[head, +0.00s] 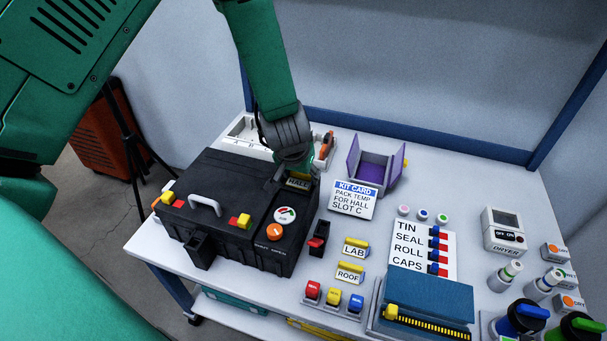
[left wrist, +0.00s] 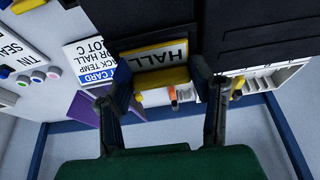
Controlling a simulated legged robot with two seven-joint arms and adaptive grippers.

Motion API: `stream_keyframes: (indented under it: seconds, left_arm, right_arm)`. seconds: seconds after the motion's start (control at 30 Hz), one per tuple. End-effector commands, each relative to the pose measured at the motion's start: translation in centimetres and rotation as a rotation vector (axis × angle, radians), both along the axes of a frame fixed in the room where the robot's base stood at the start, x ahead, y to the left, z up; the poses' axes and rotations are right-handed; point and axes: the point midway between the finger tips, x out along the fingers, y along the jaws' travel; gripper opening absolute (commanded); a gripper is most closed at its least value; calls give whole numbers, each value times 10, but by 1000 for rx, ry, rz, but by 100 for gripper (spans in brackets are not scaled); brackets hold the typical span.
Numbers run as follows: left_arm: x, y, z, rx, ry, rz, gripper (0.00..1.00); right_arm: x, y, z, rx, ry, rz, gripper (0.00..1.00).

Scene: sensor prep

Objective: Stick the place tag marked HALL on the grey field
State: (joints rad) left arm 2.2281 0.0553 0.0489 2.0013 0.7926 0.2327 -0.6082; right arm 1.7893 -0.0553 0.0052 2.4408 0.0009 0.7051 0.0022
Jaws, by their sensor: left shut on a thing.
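The place tag marked HALL (head: 298,184) has a yellow grip bar and a pale face with dark letters. In the left wrist view the tag (left wrist: 158,56) lies between the fingers. My left gripper (head: 296,172) is shut on it at the far right corner of the black case's (head: 225,175) lid. In the left wrist view the gripper (left wrist: 162,80) has a finger on each side of the tag's yellow bar. I cannot make out the grey field; the tag and gripper cover that part of the lid. I cannot tell whether the tag touches the lid. My right gripper is not in view.
The LAB tag (head: 355,252) and ROOF tag (head: 350,274) lie right of the case. A kit card (head: 352,200) and a purple-lined open box (head: 372,170) stand behind them. A white tray (head: 240,130) sits behind the case.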

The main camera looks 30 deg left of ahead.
Motion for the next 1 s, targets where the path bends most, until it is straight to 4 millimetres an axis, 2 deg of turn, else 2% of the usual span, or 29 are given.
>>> stream_keyframes:
  seconds: [1.0]
  left_arm:
    - [0, -2, 1, -19, 1, 5, 34]
  right_arm:
    - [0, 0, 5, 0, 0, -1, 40]
